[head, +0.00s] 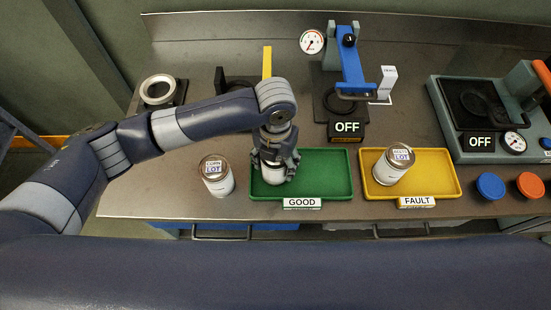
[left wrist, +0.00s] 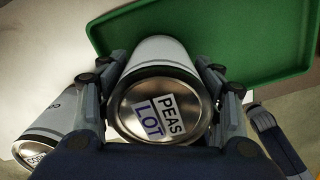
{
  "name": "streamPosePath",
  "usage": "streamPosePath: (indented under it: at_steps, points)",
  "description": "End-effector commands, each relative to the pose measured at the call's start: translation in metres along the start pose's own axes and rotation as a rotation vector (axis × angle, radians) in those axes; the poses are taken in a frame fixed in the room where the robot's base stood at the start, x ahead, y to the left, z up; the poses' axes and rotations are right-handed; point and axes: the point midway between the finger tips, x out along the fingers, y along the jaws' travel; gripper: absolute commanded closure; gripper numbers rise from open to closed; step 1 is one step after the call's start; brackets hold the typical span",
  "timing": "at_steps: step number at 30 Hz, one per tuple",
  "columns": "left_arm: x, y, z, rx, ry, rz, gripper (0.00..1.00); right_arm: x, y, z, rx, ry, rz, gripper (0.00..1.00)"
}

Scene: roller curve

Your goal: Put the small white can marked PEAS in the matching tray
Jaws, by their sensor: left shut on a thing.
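The small white can marked PEAS LOT on its metal lid (left wrist: 160,110) is between the fingers of my left gripper (head: 276,160). The gripper is shut on it. In the head view the can's white lower part (head: 272,177) shows below the fingers, at the left part of the green tray (head: 325,182) with the GOOD label. I cannot tell whether the can touches the tray floor. The yellow tray (head: 440,185) with the FAULT label is to the right. The green tray also shows in the left wrist view (left wrist: 250,35). My right gripper is not in view.
A white can (head: 217,178) stands left of the green tray. Another labelled can (head: 393,165) stands in the yellow tray. Behind are a blue-armed device (head: 350,68) and a dial gauge (head: 312,41). Blue (head: 490,186) and orange (head: 530,185) buttons are at right. The green tray's right half is clear.

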Motion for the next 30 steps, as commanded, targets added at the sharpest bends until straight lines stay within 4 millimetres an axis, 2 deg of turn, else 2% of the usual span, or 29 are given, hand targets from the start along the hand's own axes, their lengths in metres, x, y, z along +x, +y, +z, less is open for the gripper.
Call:
streamPosePath:
  at_steps: [6, 7, 9, 23, 26, 30]
  points:
    - [0.003, 0.000, 0.000, 0.000, -0.001, -0.001, 0.77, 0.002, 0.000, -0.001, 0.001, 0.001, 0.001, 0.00]
    - [0.003, 0.000, 0.000, 0.000, 0.000, 0.000, 0.36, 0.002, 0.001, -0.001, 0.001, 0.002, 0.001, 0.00]
    - [0.003, 0.000, 0.000, 0.000, 0.000, 0.000, 0.20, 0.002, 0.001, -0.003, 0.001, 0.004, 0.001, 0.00]
    - [-0.003, 0.000, 0.000, 0.000, -0.001, 0.000, 0.20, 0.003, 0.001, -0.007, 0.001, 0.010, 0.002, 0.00]
    - [-0.015, 0.000, 0.001, 0.000, -0.004, 0.000, 0.20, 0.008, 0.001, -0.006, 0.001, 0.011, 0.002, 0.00]
    - [-0.043, 0.000, 0.001, 0.001, -0.006, 0.000, 0.20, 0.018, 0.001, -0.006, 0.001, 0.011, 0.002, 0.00]
